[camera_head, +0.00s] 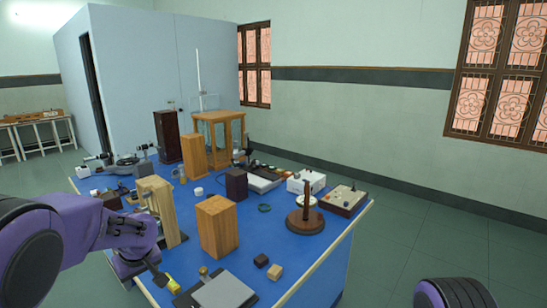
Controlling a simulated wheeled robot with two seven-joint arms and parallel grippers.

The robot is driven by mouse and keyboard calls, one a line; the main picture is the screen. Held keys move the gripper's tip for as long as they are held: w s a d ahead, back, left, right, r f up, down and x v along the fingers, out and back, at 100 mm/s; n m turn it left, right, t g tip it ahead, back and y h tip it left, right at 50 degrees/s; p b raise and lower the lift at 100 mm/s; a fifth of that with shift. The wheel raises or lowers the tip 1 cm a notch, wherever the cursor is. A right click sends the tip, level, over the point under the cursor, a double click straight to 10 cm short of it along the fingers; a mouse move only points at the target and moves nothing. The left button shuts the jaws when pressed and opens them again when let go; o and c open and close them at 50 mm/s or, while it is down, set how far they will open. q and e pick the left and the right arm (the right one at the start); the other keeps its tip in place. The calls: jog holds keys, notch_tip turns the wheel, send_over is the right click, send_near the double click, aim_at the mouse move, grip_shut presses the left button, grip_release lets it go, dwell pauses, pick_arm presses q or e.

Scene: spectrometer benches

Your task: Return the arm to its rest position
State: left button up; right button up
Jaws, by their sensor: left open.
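My left arm (100,225), purple and black, comes in from the left and reaches over the near left part of the blue bench. Its left gripper (160,277) points down and to the right, low over the near edge of the bench, and is open. A small yellow piece (173,285) shows right by its tips; I cannot tell whether they touch it. A purple and black part of my own body (455,293) shows at the bottom right. My right gripper is not in view.
The blue bench (325,255) is crowded: a tall wooden block (158,205), a wooden box (217,228), a round dark stand (305,221), a grey plate (223,291) and two small blocks near it (275,272). Open floor (430,220) lies to the right.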

pick_arm(q)
jog(key=w+d+f+m+t, duration=0.1)
jog(key=w+d+m+t, duration=0.15)
jog(key=w, duration=0.25)
jog(key=s+f+t+b, duration=0.1)
jog(key=s+f+b, duration=0.1)
jog(key=s+f, duration=0.6)
jog(key=s+f+t+b, duration=0.2)
jog(key=s+f+b, duration=0.1)
jog(key=f, duration=0.9)
jog(key=s+f+g+b, duration=0.1)
jog(key=s+f, duration=0.5)
jog(key=s, duration=0.3)
jog(key=s+f+g+b, duration=0.2)
jog(key=s+f, duration=0.4)
jog(key=s, duration=0.3)
jog(key=s+d+f+g+b, duration=0.1)
jog(key=s+f+g+b, duration=0.1)
jog(key=s+f, duration=0.4)
jog(key=s, duration=0.3)
jog(key=shift+s, duration=0.25)
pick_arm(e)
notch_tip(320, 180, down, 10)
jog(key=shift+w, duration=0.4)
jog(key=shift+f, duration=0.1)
